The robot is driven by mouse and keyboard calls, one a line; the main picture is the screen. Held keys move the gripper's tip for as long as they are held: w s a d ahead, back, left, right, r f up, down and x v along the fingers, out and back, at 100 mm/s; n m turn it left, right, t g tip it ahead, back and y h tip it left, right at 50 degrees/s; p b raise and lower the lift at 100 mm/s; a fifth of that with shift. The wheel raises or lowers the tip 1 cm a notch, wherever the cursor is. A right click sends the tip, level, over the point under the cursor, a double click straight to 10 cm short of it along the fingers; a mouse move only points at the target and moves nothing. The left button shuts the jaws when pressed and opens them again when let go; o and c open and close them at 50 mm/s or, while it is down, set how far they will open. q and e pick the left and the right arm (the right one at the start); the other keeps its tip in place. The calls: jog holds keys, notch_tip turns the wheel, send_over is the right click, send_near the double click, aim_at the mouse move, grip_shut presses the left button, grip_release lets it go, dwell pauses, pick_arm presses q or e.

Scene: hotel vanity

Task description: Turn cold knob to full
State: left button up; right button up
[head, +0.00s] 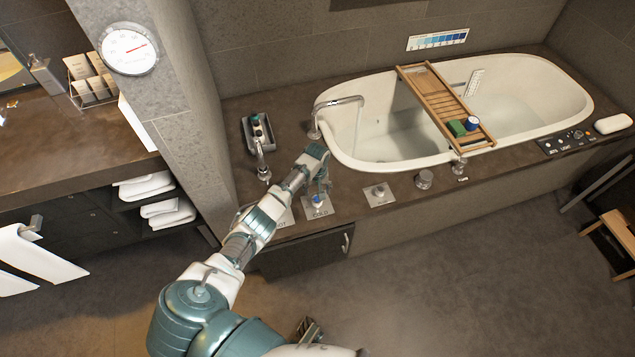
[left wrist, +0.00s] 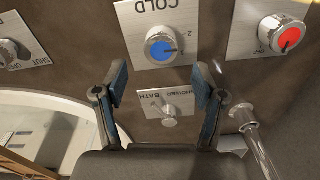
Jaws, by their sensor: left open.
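The cold knob (left wrist: 162,48) is a silver dial with a blue cap on a plate marked COLD. A dark pointer mark is on its right side, near a small numeral. It also shows in the head view (head: 318,201), on the tub deck's front edge. My left gripper (left wrist: 160,84) is open and empty, its two fingers spread apart, with the knob above and between the fingertips in the left wrist view. In the head view my left gripper (head: 323,176) hangs just above the knob; I see no contact. A dark part low in the head view may be my right gripper (head: 309,329); its jaws are unclear.
The red-capped hot knob (left wrist: 281,35) is beside the cold plate. A shower/bath diverter (left wrist: 168,117) and a metal spout pipe (left wrist: 250,135) are close to the fingers. The bathtub (head: 352,148) lies behind, with a wooden caddy (head: 432,92) across it.

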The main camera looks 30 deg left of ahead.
pick_arm(q)
notch_tip(320, 180, up, 6)
jog(key=shift+f, duration=0.1)
dwell(0.5)
